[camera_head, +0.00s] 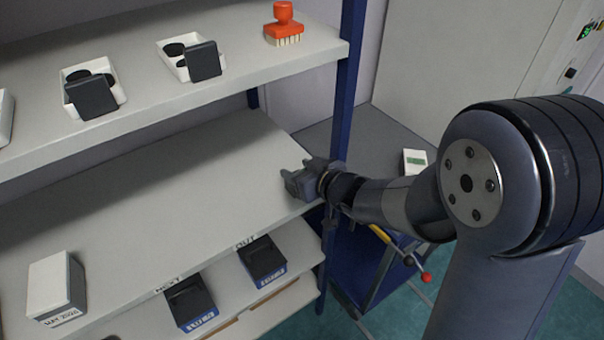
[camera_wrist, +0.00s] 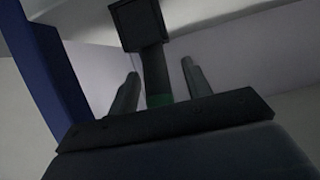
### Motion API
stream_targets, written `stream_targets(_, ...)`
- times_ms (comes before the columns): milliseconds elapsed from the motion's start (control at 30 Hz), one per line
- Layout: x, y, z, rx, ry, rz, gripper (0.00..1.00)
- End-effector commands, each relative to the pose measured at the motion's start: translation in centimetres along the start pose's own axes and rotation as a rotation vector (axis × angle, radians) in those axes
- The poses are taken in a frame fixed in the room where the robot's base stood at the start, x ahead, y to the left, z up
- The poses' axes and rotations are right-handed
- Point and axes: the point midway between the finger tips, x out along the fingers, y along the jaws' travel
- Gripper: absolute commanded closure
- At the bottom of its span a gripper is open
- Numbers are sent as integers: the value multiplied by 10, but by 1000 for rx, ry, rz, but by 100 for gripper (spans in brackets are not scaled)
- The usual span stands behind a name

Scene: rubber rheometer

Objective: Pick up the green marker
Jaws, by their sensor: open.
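I cannot pick out a green marker in the head view. In the wrist view a dark upright shape (camera_wrist: 140,25) with a square top and narrow stem stands between the fingers. My gripper (camera_head: 296,182) is open above the right end of the middle shelf (camera_head: 180,185), beside the blue post. Its two fingers also show apart in the wrist view (camera_wrist: 160,70). I see nothing clamped between them.
The upper shelf (camera_head: 130,115) holds white boxes with dark lids (camera_head: 204,61) and a red stamp-like brush (camera_head: 284,24). A blue post (camera_head: 346,80) stands close.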

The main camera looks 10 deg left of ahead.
Motion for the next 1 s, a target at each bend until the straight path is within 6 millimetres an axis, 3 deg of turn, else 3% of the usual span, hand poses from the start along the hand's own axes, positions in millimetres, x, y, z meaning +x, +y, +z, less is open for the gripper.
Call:
stream_targets(133, 0, 0, 0, 0, 0, 0, 54)
stream_targets(700, -1, 0, 0, 0, 0, 0, 100)
stream_targets(1000, -1, 0, -2, -1, 1, 0, 100)
